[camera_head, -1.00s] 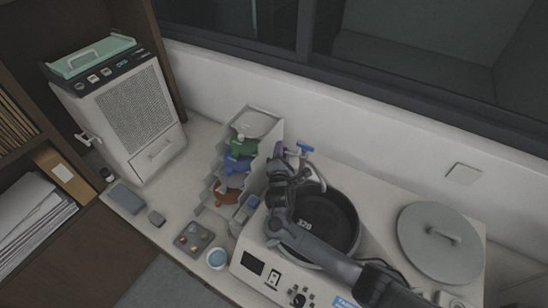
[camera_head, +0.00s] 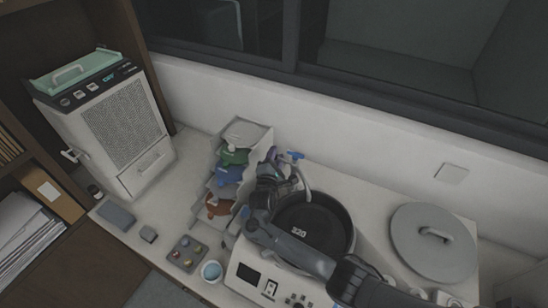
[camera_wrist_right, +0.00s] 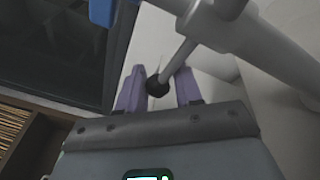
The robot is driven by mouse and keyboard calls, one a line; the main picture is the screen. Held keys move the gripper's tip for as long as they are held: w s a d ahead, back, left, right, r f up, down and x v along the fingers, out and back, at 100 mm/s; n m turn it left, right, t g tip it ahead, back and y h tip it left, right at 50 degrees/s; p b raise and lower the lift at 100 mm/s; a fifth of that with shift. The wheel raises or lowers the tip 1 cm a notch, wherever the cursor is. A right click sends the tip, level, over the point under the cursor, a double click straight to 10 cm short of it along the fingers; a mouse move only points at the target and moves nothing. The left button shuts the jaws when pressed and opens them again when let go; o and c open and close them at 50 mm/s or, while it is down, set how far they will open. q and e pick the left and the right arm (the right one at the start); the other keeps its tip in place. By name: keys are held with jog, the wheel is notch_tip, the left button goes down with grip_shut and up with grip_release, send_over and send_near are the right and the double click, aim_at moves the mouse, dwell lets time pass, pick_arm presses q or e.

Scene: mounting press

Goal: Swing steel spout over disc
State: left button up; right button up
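The steel spout (camera_head: 305,181) is a curved tube with a blue lever (camera_head: 295,155) on top, standing at the back left of the black round pan. The dark disc marked 320 (camera_head: 300,232) lies inside the pan. My right gripper (camera_head: 272,158) is left of the spout, partly hidden by its own wrist. In the right wrist view, its purple fingers (camera_wrist_right: 158,90) are apart, with a steel rod's black round end (camera_wrist_right: 157,87) between them and a gap on the right side. Contact with the left finger cannot be told. My left gripper is not in view.
A grey lid (camera_head: 432,243) lies right of the pan. A stepped rack (camera_head: 252,130) with coloured items stands close left of my right gripper. My right forearm passes over the pan's front.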

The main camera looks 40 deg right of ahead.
jog(key=shift+o, duration=1.2)
jog(key=shift+d, duration=0.1)
jog(key=shift+s+a, duration=0.15)
jog(key=shift+a, duration=0.2)
jog(key=v, duration=1)
jog(key=shift+s, duration=0.15)
